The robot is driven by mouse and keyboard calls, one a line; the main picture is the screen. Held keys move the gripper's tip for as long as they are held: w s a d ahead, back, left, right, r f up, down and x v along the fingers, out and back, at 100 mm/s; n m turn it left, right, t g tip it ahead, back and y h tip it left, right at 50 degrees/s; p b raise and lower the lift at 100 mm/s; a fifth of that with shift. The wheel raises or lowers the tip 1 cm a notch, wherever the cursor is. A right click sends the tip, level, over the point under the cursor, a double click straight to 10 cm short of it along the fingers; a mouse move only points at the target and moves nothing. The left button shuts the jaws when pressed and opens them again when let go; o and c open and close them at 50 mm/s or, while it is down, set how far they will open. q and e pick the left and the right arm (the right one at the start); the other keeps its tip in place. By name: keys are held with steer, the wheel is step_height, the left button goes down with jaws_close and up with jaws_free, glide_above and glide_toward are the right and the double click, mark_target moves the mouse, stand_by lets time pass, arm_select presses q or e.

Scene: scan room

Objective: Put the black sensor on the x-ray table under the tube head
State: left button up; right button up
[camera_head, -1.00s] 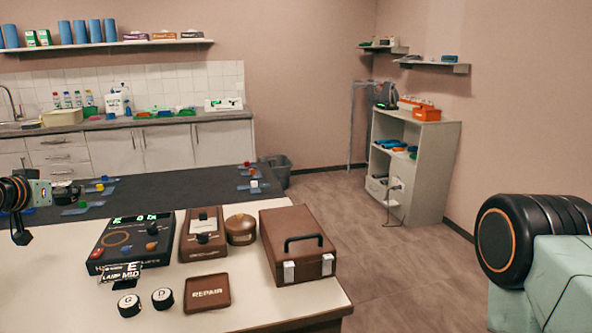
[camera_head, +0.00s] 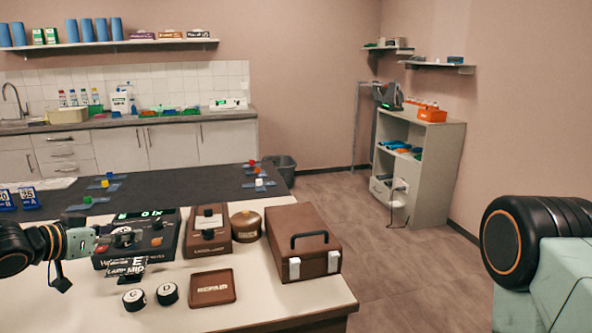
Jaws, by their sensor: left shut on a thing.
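My left gripper (camera_head: 98,240) comes in from the left, over the near pale bench (camera_head: 280,318). It is shut on a small dark thing, which looks like the black sensor (camera_head: 123,238), in front of the black display box (camera_head: 160,248). The dark thing overlaps the box in the picture; I cannot tell whether they touch. My right gripper is not in view; only part of my right arm shows at the right edge. I cannot make out an x-ray table or a tube head.
On the bench are a brown control box (camera_head: 207,228), a round brown tin (camera_head: 246,225), a brown case (camera_head: 302,243), a REPAIR tray (camera_head: 213,287) and two round knobs marked C (camera_head: 133,299) and D (camera_head: 167,293). Open floor (camera_head: 380,265) lies to the right.

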arm_select(q)
steer(key=s+d+f+m+g+h+b, duration=0.2)
steer(key=s+d+f+m+h+b, duration=0.1)
steer(key=s+d+f, duration=0.5)
steer(key=s+d+f+m+g+h+b, duration=0.3)
steer(key=s+d+f+b, duration=0.2)
steer(key=s+d+f, duration=0.3)
steer(key=s+d, duration=0.4)
steer(key=d, duration=0.3)
steer(key=shift+m, duration=0.4)
steer(key=d+r+m+g+h, duration=0.3)
steer(key=d+r+m+g, duration=0.5)
steer(key=d, duration=0.4)
steer(key=shift+w+d+f+m+g+y, duration=0.8)
steer(key=shift+w+d+f+m+g, duration=1.3)
steer(key=shift+f+g, duration=0.85)
steer(key=s+a+r+n+t+h, duration=0.1)
steer(key=s+a+r+n+t, duration=0.5)
steer(key=a+r+n+t, duration=0.1)
steer(key=shift+s+a+r+n+t, duration=0.15)
steer(key=shift+a+r+n+t, duration=0.15)
steer(key=shift+a+r+t, duration=0.7)
steer(key=shift+d+r, duration=0.3)
steer(key=shift+r, duration=0.15)
